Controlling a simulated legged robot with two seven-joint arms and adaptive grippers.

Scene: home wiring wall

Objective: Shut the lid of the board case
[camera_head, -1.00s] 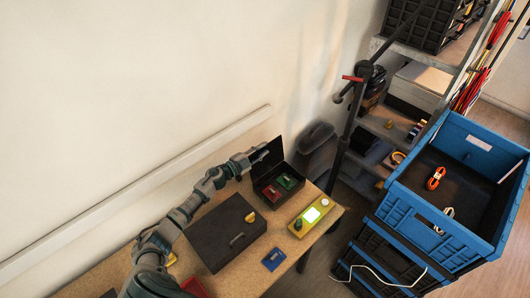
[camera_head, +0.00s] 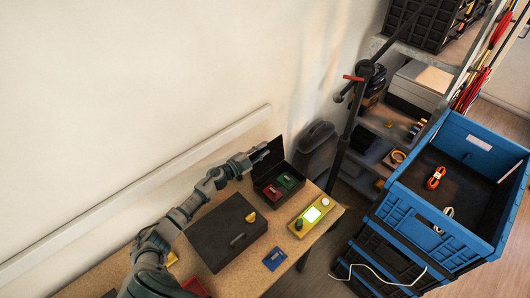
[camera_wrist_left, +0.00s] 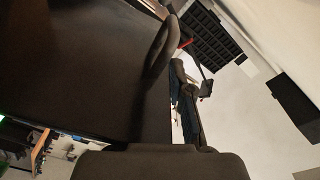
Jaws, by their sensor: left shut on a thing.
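The board case (camera_head: 284,198) is a small dark box at the far right end of the bench, with a red board (camera_head: 271,191) and a green board (camera_head: 286,181) inside. Its dark lid (camera_head: 272,155) stands raised on the wall side. My left gripper (camera_head: 258,155) is at the upper edge of the lid and is shut on it. The fingertips are small and partly merge with the lid in the head view. In the left wrist view a large dark panel, which looks like the lid (camera_wrist_left: 80,70), fills the left side beside the finger. My right gripper is not in view.
A larger closed dark case (camera_head: 225,232) lies below my left forearm. A blue crate (camera_head: 440,233) and a shelf stand to the right.

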